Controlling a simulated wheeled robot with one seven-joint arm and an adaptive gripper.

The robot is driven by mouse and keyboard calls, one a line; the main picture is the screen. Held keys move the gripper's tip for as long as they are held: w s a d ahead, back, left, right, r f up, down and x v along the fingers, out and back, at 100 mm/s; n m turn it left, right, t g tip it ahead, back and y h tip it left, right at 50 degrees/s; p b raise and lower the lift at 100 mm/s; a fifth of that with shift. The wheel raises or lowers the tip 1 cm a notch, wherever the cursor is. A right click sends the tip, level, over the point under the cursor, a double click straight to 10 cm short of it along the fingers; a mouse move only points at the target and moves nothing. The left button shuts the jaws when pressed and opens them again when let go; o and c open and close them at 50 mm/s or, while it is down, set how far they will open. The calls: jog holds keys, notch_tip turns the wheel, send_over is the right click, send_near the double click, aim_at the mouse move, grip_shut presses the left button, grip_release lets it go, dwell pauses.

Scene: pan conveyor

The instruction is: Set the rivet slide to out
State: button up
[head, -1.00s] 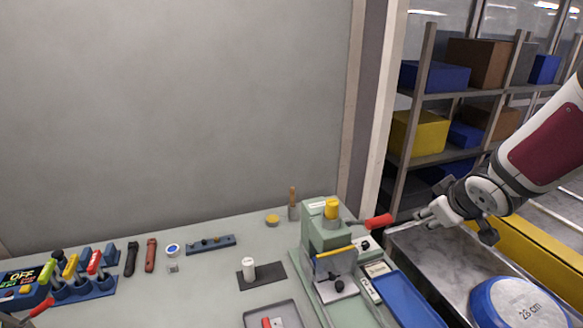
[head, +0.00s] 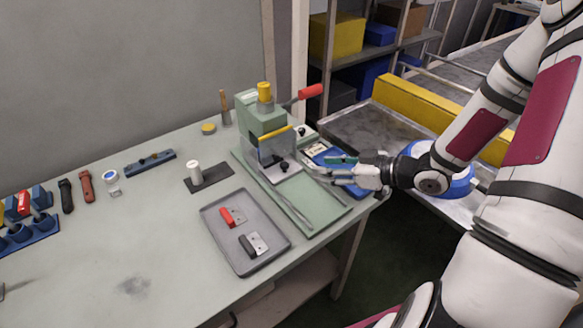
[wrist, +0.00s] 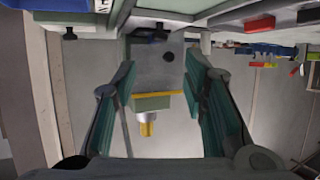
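The green rivet press (head: 262,125) stands at the table's back right corner. A metal slide plate with a black knob (head: 284,166), which looks like the rivet slide, sits low at its front, under a clear guard with a yellow edge. I cannot tell its set position. My gripper (head: 322,167) is open and empty, just right of the knob and apart from it. In the wrist view, the press's grey guard (wrist: 158,65) shows upside down between the spread fingers (wrist: 160,72). A dark knob-like part (wrist: 160,33) lies beyond the fingertips.
The press's red lever (head: 310,91) sticks up to the right. A blue tray (head: 327,156) lies behind my gripper. A grey tray (head: 220,248) with red and black handled pieces is in front. A white cylinder (head: 194,172) stands left.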

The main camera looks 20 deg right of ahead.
aim_at(287, 165)
jog(key=b+x, duration=0.1)
jog(key=x, duration=1)
jog(key=shift+w+a+f, duration=0.2)
jog(key=shift+w, duration=0.15)
grip_shut()
